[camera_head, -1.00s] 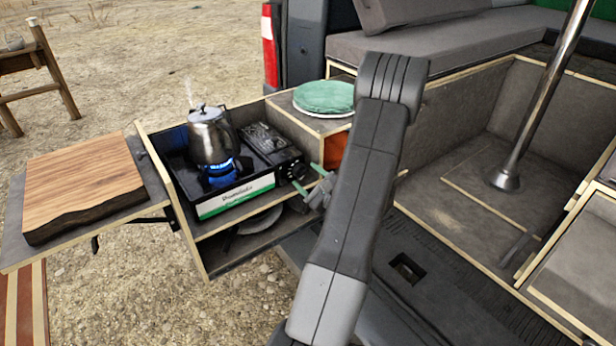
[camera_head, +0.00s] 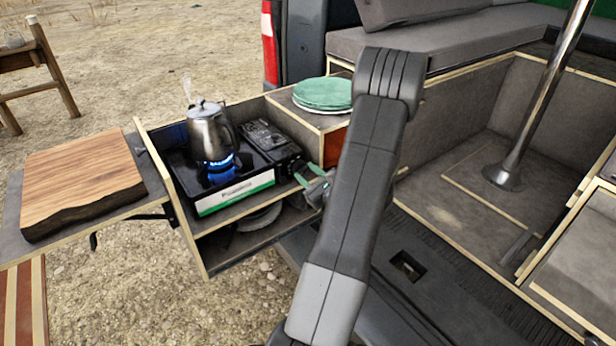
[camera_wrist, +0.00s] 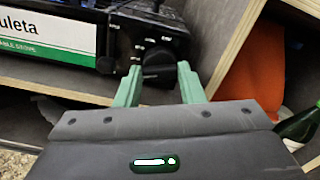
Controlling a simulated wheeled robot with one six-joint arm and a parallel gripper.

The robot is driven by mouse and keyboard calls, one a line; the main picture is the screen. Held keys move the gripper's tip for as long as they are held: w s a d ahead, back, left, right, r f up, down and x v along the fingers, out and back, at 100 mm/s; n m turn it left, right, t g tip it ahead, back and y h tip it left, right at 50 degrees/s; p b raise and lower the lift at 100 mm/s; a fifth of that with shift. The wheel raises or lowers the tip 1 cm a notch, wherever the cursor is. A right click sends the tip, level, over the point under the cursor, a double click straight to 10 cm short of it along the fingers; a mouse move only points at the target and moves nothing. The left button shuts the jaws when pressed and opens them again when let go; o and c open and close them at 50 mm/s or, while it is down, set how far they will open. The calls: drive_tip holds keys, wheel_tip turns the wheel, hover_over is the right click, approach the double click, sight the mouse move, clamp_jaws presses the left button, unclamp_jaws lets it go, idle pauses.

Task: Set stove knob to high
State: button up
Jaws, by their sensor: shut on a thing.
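The portable camping stove (camera_head: 236,193) sits in the pull-out drawer, with a metal kettle (camera_head: 209,134) on its burner. A blue flame (camera_head: 220,166) burns under the kettle. The dark round stove knob (camera_wrist: 158,60) is on the stove's front panel, at the right end. My gripper (camera_head: 307,175) is at that end of the stove. In the wrist view my gripper's green fingers (camera_wrist: 158,69) are on either side of the knob and shut on it. The knob's setting marks are too small to read. In the head view the gripper hides the knob.
Green plates (camera_head: 324,93) lie on the wooden box right of the stove. A cutting board (camera_head: 80,185) rests on the left side shelf. Dark dishes (camera_head: 262,217) sit below the stove. An orange item (camera_wrist: 252,85) and a green bottle (camera_wrist: 298,125) are in the right compartment.

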drive_tip(key=shift+m, duration=1.3)
drive_tip(key=o, duration=1)
drive_tip(key=shift+d, duration=0.1)
drive_tip(key=b+v, duration=0.1)
drive_tip(key=v, duration=1.2)
drive_tip(key=shift+s+d, duration=0.2)
drive_tip(key=shift+s, duration=0.15)
drive_tip(key=p+x, duration=0.1)
drive_tip(key=x, duration=1.2)
drive_tip(key=shift+w+a, duration=0.25)
drive_tip(key=shift+w, duration=0.05)
